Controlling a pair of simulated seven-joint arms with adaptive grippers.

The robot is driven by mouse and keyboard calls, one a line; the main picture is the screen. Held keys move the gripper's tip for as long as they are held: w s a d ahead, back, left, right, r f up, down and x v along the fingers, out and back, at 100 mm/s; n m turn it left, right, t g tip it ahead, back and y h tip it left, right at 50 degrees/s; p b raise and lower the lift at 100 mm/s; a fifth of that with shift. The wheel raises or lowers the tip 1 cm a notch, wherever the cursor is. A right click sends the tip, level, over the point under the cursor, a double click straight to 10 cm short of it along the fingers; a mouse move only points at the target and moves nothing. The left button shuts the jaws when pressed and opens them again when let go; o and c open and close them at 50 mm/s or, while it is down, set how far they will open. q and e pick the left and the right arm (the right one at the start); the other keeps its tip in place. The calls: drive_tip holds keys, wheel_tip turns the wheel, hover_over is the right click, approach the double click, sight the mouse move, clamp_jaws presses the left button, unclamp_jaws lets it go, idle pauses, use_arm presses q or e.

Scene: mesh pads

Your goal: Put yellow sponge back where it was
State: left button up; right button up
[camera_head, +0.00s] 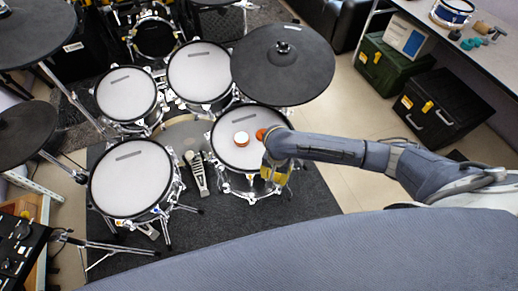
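I cannot tell whether the fingers are open or shut. My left gripper is not in view.
Other mesh pads stand at the left (131,185) and behind (200,70). A black cymbal pad (283,65) overhangs the right-hand drum. A pedal (197,172) stands between the drums. Cases (440,108) and a table (480,55) are at the right.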

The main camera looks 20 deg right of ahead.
hover_over(259, 151)
drive_tip(key=shift+f, duration=1.75)
drive_tip(key=shift+f, duration=0.1)
drive_tip(key=o, duration=0.9)
drive_tip(key=shift+o, duration=0.2)
wheel_tip(259, 151, up, 12)
